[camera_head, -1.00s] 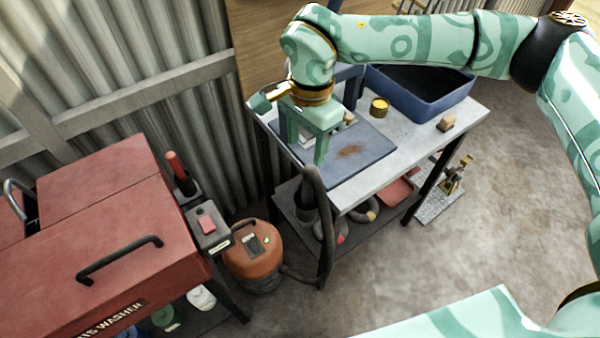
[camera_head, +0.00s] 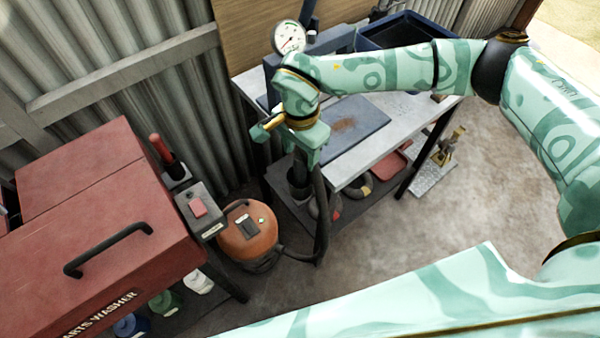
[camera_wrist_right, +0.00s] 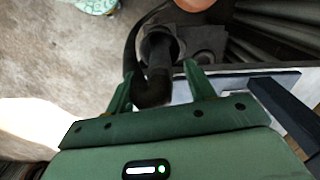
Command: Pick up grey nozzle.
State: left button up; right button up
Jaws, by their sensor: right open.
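The dark grey nozzle (camera_wrist_right: 159,80) stands in a round cup-like holder (camera_wrist_right: 160,42) at the bench's left end, in the right wrist view. A black hose (camera_head: 322,205) bends over and joins its upper end. My right gripper (camera_wrist_right: 160,82) is open, pointing down, with its two green fingers on either side of the nozzle and hose bend. I cannot tell if they touch it. In the head view my right gripper (camera_head: 304,157) is above the holder (camera_head: 298,182) and hides most of the nozzle. My left gripper is not in view.
An orange vacuum (camera_head: 249,240) stands on the floor beside a red parts washer (camera_head: 110,220). The metal bench (camera_head: 365,160) holds a blue-grey mat (camera_head: 362,118), a blue bin (camera_head: 376,42) and a press with a gauge (camera_head: 289,38).

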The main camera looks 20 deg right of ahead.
aim_at(300, 172)
notch_tip(300, 172, down, 3)
jog(key=shift+r, duration=0.15)
jog(key=c, duration=1.1)
jog(key=shift+o, duration=0.2)
jog(key=shift+r, duration=0.1)
